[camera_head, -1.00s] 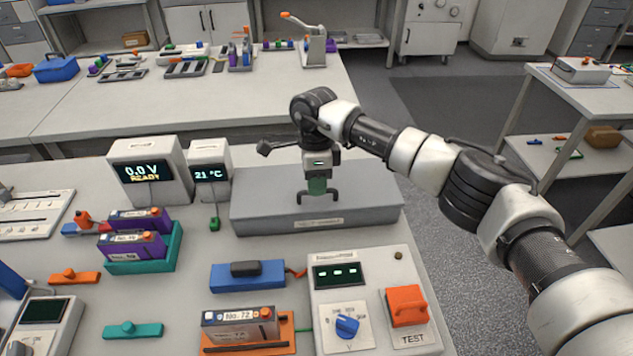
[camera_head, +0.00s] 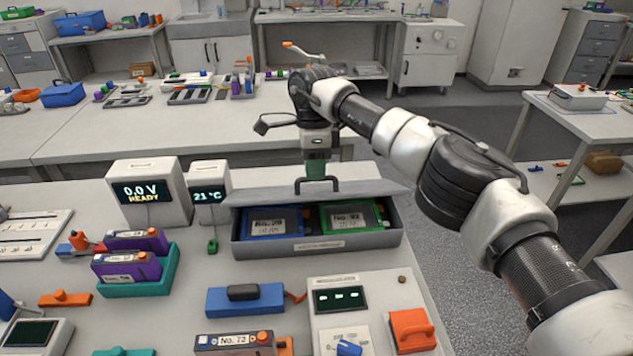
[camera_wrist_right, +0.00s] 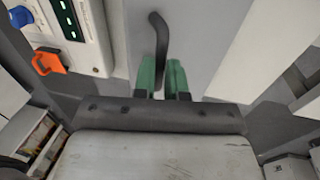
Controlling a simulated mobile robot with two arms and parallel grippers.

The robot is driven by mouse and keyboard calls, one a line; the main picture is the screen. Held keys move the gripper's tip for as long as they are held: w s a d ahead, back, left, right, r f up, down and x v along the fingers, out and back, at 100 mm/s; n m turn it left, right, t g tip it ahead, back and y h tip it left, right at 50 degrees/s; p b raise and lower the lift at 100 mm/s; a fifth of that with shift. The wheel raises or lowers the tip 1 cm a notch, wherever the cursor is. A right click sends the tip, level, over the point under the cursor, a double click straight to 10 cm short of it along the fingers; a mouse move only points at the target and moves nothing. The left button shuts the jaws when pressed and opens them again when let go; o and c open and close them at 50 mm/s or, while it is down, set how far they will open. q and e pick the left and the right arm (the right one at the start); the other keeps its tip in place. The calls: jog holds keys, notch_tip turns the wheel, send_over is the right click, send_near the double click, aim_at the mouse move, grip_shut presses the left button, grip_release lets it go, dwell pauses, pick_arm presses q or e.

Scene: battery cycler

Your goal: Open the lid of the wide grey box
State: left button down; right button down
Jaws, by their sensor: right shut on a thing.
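The wide grey box (camera_head: 390,240) stands at the back of the bench, its lid (camera_head: 265,195) tilted up at the front. Inside lie a blue-framed pack (camera_head: 272,222) on the left and a green-framed pack (camera_head: 348,217) on the right. My right gripper (camera_head: 317,182) is shut on the lid's dark handle (camera_head: 333,187) at the front edge. In the right wrist view the handle (camera_wrist_right: 158,40) runs between the green fingertips (camera_wrist_right: 164,78). My left gripper is not in view.
The 0.0 V display unit (camera_head: 148,192) and the 21 °C display (camera_head: 208,188) stand left of the box. A blue block (camera_head: 245,299), a test panel (camera_head: 365,293) and a purple pack (camera_head: 127,266) are in front. The aisle floor lies right.

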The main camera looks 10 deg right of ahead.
jog(key=shift+w+d+r, duration=0.1)
jog(key=shift+w, duration=0.45)
jog(key=c, duration=1.6)
grip_release()
jog(key=o, duration=0.4)
jog(key=shift+w+f, duration=0.25)
jog(key=shift+w, duration=0.3)
jog(key=shift+o, duration=0.2)
jog(key=shift+s, duration=0.1)
jog(key=shift+r, duration=0.1)
